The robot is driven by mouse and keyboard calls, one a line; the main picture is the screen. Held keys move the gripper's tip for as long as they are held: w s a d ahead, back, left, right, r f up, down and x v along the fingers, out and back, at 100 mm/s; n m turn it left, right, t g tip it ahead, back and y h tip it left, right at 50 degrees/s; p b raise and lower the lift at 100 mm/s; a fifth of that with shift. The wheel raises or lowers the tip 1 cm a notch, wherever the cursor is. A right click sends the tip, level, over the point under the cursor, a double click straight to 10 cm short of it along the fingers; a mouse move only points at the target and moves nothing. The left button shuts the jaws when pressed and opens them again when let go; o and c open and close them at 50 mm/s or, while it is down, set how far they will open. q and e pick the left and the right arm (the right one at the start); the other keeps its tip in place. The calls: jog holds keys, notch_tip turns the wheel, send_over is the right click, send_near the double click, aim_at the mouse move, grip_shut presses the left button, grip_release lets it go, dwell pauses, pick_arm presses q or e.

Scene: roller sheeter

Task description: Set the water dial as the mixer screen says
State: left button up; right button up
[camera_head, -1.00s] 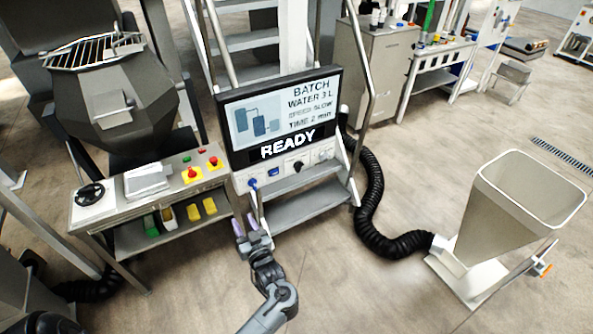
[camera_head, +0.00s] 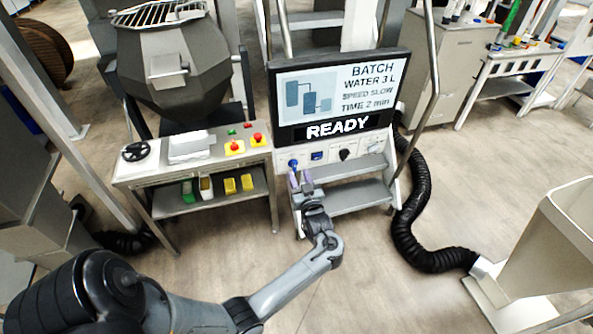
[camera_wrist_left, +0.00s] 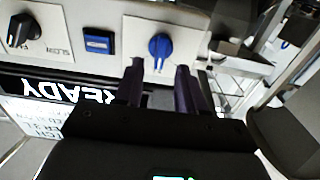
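The mixer screen (camera_head: 338,95) reads BATCH, WATER 3 L, SPEED SLOW, TIME 2 min and READY. The blue water dial (camera_head: 293,163) is at the left end of the panel under the screen; the left wrist view shows the blue dial (camera_wrist_left: 160,47) on a white plate. My left gripper (camera_head: 300,181) is just in front of and below the dial. In the left wrist view my left gripper (camera_wrist_left: 160,85) is open, its two dark fingers apart and empty, with the dial beyond the tips and roughly between them. Dial markings are not readable. My right gripper is not in view.
A blue square button (camera_wrist_left: 98,41) and a black speed knob (camera_wrist_left: 24,31) sit beside the dial. A side table (camera_head: 190,172) with a handwheel and red buttons stands left. A black hose (camera_head: 410,220) runs right to a hopper (camera_head: 535,250).

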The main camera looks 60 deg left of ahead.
aim_at(295, 167)
pick_arm(q)
jog(key=shift+x, duration=1.95)
grip_shut()
